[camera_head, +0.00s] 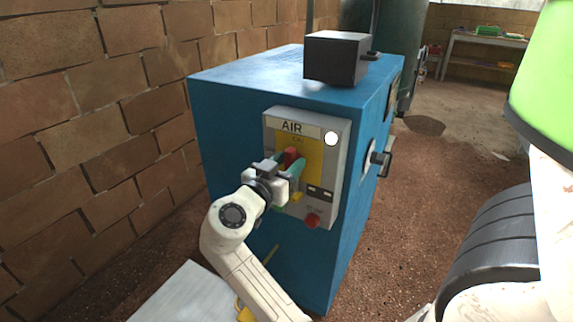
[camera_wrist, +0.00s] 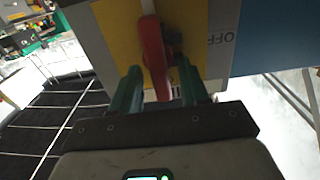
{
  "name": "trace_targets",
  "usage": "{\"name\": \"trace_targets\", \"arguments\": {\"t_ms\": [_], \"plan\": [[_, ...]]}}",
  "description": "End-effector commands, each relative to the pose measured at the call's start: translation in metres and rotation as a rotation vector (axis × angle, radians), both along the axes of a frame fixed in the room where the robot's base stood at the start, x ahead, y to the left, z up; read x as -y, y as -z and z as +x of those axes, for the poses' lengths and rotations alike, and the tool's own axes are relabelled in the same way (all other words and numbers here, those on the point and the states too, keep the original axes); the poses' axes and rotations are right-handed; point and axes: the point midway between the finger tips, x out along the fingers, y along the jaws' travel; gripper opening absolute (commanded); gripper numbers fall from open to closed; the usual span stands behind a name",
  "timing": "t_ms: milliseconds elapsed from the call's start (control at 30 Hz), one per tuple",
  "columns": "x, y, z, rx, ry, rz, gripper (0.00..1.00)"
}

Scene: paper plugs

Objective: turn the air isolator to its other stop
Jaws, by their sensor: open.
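The air isolator's red handle (camera_head: 291,155) sits on a yellow plate on the grey panel marked AIR (camera_head: 340,135). In the wrist view the red handle (camera_wrist: 153,55) runs up and down the picture, in front of the yellow plate (camera_wrist: 120,35). The word OFF shows at the plate's right side there. My gripper (camera_head: 288,165) is at the panel; its two green fingers also show in the wrist view (camera_wrist: 160,75). They are apart, one on each side of the handle's lower end. I cannot tell whether either finger touches it.
The panel is on a blue cabinet (camera_head: 230,110) with a dark box (camera_head: 336,58) on top. A red button (camera_head: 312,220) and a white round lamp (camera_head: 331,138) are on the panel. A black handle (camera_head: 381,160) juts from the cabinet's right side. A brick wall (camera_head: 100,120) stands left.

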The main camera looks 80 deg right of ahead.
Motion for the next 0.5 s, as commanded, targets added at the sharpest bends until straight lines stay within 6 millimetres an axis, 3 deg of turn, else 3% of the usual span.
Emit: {"name": "trace_targets", "arguments": {"t_ms": [67,500], "plan": [[-0.0002,0.0000,0.0001,0.000,0.000,0.000,0.45],[-0.0005,0.0000,0.0002,0.000,0.000,0.000,0.03]]}}
